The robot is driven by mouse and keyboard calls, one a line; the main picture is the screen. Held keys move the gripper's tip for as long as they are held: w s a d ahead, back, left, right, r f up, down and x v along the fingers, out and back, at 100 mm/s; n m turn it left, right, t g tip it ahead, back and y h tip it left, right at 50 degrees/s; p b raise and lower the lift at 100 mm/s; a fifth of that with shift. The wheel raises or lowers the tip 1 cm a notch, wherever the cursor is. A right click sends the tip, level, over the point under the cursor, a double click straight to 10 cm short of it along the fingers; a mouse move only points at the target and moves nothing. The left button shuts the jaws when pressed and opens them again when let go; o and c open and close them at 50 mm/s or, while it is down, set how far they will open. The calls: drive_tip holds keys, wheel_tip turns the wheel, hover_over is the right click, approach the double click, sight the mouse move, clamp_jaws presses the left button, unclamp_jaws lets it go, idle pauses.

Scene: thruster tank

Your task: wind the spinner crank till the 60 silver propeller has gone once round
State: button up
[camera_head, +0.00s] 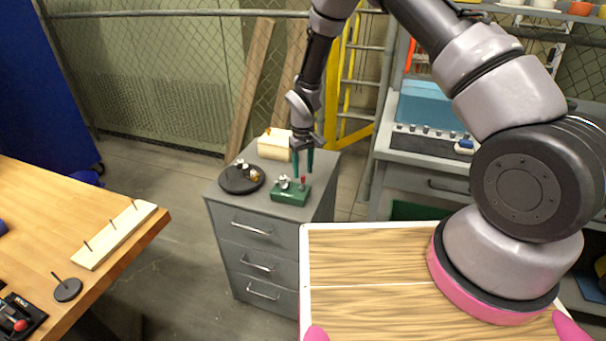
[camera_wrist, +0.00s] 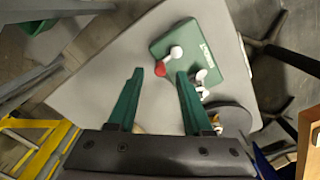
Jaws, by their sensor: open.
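The green spinner box (camera_head: 290,194) sits on top of a grey drawer cabinet. It also shows in the wrist view (camera_wrist: 211,33). Its crank has a red knob (camera_head: 303,180) at the right end, and the knob shows in the wrist view (camera_wrist: 161,69). A silver propeller (camera_head: 284,183) is at the box's left side; in the wrist view it is partly hidden behind a finger (camera_wrist: 202,76). My gripper (camera_head: 303,170) points down, open and empty, with its green fingers on either side of the red knob in the wrist view (camera_wrist: 160,73). I cannot tell whether they touch it.
A black round tray (camera_head: 232,187) with small parts lies left of the box on the cabinet (camera_head: 222,215). A cream block (camera_head: 272,147) stands behind. A wooden table (camera_head: 35,215) with a pegged board (camera_head: 115,236) is at the left. A workbench (camera_head: 415,160) stands at the right.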

wheel_tip(320, 180, up, 8)
drive_tip(key=shift+r, duration=0.2)
drive_tip(key=s+d+r+m+t, duration=0.15)
drive_tip(key=d+r, duration=0.25)
drive_tip(key=r, duration=0.5)
drive_tip(key=s+d+r+m+y, duration=0.1)
drive_tip(key=d+r+m, duration=0.1)
drive_tip(key=d+r, duration=0.5)
drive_tip(key=s+d+r+m+t, duration=0.1)
drive_tip(key=d+r, duration=0.1)
drive_tip(key=r, duration=0.9)
drive_tip(key=s+d+r+m+t, duration=0.1)
drive_tip(key=s+d+r+m, duration=0.1)
drive_tip(key=s, duration=0.5)
drive_tip(key=s+d+r+m+t, duration=0.2)
drive_tip(key=s+d+r, duration=0.3)
drive_tip(key=s+r, duration=0.1)
drive_tip(key=s+d+r+m+t+y, duration=0.1)
drive_tip(key=s+d+r+m, duration=0.1)
drive_tip(key=s+r, duration=0.3)
drive_tip(key=s+d, duration=0.1)
drive_tip(key=s, duration=0.2)
drive_tip(key=shift+s+d+t, duration=0.2)
drive_tip(key=shift+d+t, duration=0.15)
